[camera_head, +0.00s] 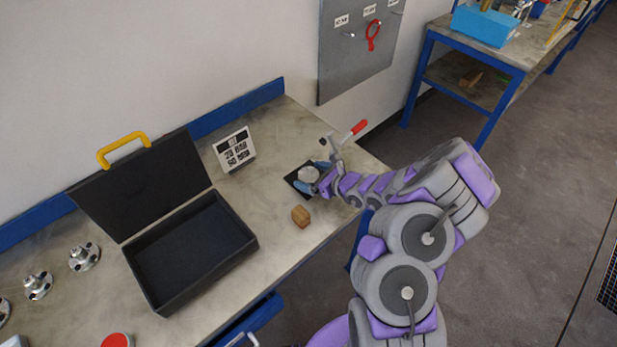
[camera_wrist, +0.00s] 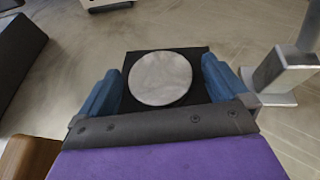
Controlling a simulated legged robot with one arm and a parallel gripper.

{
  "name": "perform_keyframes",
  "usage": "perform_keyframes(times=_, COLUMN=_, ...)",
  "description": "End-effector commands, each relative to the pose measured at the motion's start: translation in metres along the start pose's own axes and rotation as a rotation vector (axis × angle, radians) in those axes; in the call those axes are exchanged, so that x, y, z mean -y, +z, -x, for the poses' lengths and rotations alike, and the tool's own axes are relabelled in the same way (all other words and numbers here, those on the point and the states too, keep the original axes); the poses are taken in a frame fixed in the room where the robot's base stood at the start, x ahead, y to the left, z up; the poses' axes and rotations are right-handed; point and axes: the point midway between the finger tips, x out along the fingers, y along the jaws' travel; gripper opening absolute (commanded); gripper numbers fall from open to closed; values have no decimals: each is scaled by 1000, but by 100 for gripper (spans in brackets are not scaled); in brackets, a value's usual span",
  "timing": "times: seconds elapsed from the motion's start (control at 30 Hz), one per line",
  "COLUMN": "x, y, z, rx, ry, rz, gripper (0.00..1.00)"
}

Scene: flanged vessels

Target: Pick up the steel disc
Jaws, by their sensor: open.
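The steel disc (camera_wrist: 160,78) is a round, flat, light grey plate. It lies on a black square pad (camera_wrist: 190,54) on the bench top. In the head view the disc (camera_head: 308,174) shows near the right end of the bench, partly beside my gripper. My gripper (camera_head: 315,179) is open, with blue fingers. In the wrist view my gripper (camera_wrist: 160,88) has one finger on each side of the disc, with a gap showing at both sides. The fingertips reach about the middle of the disc. Whether they are at the disc's height is hard to tell.
A metal fixture with a red handle (camera_head: 357,128) stands close to the right of my gripper. A wooden block (camera_head: 300,216) lies in front. An open black case (camera_head: 240,239) and a display sign (camera_head: 235,150) are to the left. The wall (camera_head: 230,50) rises behind the bench.

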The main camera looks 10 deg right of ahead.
Motion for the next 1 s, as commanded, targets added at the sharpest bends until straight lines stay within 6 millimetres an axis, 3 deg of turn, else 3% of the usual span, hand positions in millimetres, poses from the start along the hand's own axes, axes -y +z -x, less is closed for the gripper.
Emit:
perform_keyframes(times=0.13, x=0, y=0, z=0, rx=0, ry=0, rz=0, gripper=98)
perform_keyframes(times=1.0, x=1, y=0, z=1, rx=0, ry=-1, rz=0, gripper=15)
